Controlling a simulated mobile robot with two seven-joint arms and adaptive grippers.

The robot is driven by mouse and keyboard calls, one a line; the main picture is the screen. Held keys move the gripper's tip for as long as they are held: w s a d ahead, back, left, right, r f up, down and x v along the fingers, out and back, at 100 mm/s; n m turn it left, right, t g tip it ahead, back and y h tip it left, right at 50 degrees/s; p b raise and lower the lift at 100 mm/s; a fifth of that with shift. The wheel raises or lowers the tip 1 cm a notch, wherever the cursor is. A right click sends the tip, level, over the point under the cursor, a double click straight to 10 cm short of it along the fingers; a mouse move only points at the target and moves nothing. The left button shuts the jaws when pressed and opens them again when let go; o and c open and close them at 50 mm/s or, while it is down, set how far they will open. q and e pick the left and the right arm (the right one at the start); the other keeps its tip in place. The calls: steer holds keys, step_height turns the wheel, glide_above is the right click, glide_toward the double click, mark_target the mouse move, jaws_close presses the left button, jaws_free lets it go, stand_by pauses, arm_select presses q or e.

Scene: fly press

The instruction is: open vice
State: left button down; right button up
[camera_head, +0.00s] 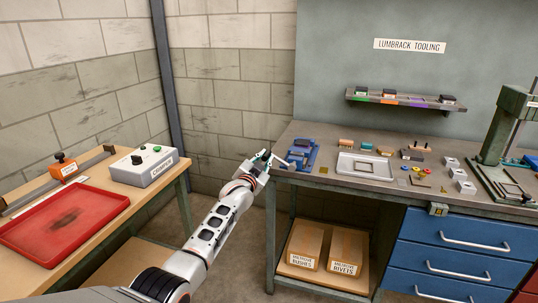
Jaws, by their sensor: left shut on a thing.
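The blue vice (303,154) stands on the left end of the grey workbench top. A thin light bar, which looks like the vice handle (281,160), reaches from its front left side to my left gripper. My left gripper (267,158) is at the bench's left edge, just left of the vice, and is shut on this bar. The fingers are small in the view and hide the bar's end. I cannot tell how far apart the vice jaws are. My right gripper is not in view.
A grey tray (364,167), several small parts and a green press (502,125) stand right of the vice. A shelf (405,99) hangs above. A wooden table at left holds a red tray (61,226) and a control box (145,166). Cartons (305,244) sit below the bench.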

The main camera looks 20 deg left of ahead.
arm_select(q)
steer(key=shift+a+f+n, duration=0.4)
steer(key=shift+f+n, duration=0.2)
steer(key=shift+f, duration=0.05)
steer(key=shift+a+f+b, duration=0.2)
steer(key=shift+f+b, duration=0.15)
steer(key=shift+f, duration=0.45)
steer(key=c, duration=1.9)
jaws_free()
steer(key=shift+d, duration=0.1)
steer(key=shift+s+a, duration=0.15)
steer(key=shift+s, duration=2.9)
steer(key=shift+s+a, duration=0.1)
steer(key=shift+s, duration=2.9)
